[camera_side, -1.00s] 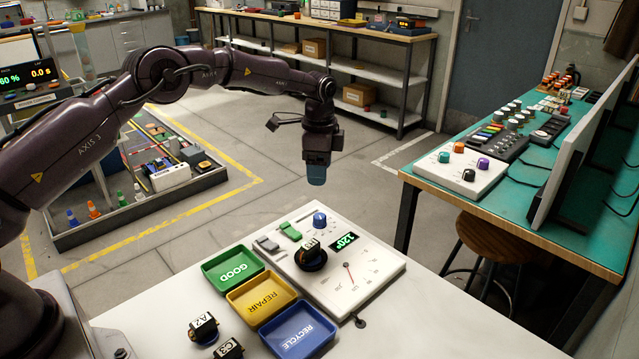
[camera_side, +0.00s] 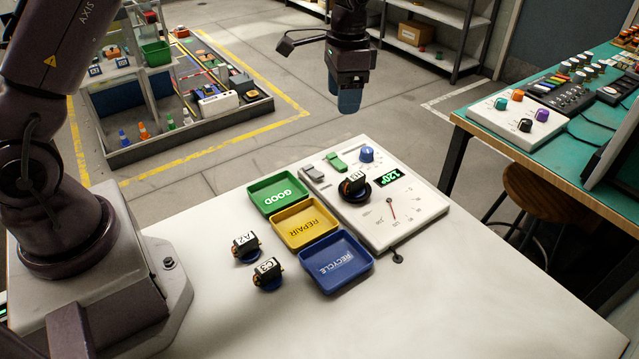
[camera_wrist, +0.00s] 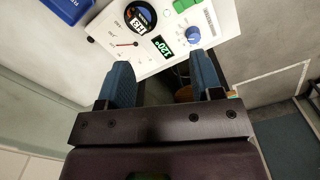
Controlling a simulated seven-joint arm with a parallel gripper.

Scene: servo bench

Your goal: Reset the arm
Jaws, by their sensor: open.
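My gripper (camera_side: 348,98) hangs pointing down in the side view, in the air past the far edge of the white bench. In the wrist view its two blue fingers (camera_wrist: 163,82) stand apart with nothing between them. The white tester panel (camera_side: 425,203) lies below it on the bench. A black servo (camera_side: 355,187) sits on the panel's round mount; its label looks like H3 in the wrist view (camera_wrist: 140,17). The display (camera_side: 390,177) reads 120°. Servo A2 (camera_side: 246,247) and servo C3 (camera_side: 267,273) stand on the bench left of the trays.
The green GOOD tray (camera_side: 262,204), yellow REPAIR tray (camera_side: 290,238) and blue RECYCLE tray (camera_side: 320,278) stand in a row beside the panel. A green-topped table (camera_side: 560,150) with knob boxes and a brown stool (camera_side: 540,190) are at right. The bench's front is clear.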

